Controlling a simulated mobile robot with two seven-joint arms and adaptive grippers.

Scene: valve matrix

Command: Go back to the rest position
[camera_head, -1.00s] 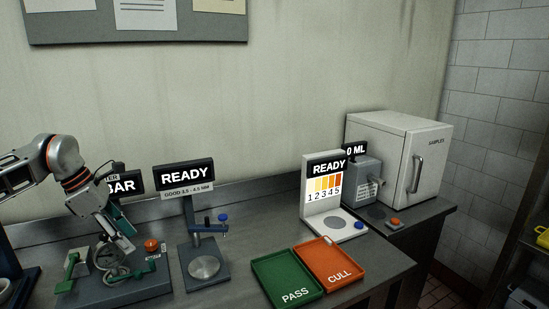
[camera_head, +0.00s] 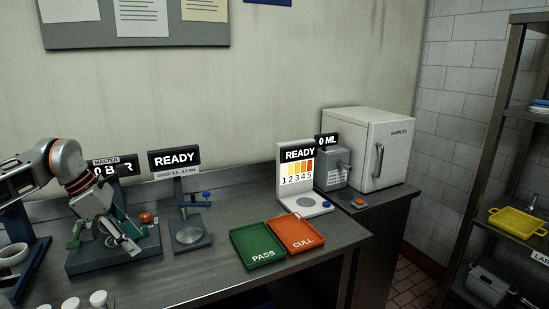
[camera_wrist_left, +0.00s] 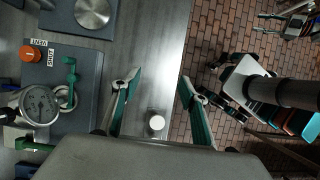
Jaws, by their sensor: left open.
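My left gripper (camera_head: 128,244) is in front of the valve rig (camera_head: 95,262) at the left of the bench in the head view and hides part of it. In the left wrist view its teal-padded jaws (camera_wrist_left: 159,82) are apart with nothing between them, over the bench's front edge and the brick floor. The rig's round gauge (camera_wrist_left: 40,104), green lever (camera_wrist_left: 71,75) and orange button (camera_wrist_left: 38,42) lie to the left of the jaws there, clear of them.
A READY gauge stand (camera_head: 188,233), green PASS tray (camera_head: 256,262) and orange CULL tray (camera_head: 303,245) stand on the bench. A white SAMPLES cabinet (camera_head: 350,150) is behind right. Several white caps (camera_head: 98,299) show at front left. A shelf rack (camera_head: 478,195) stands right.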

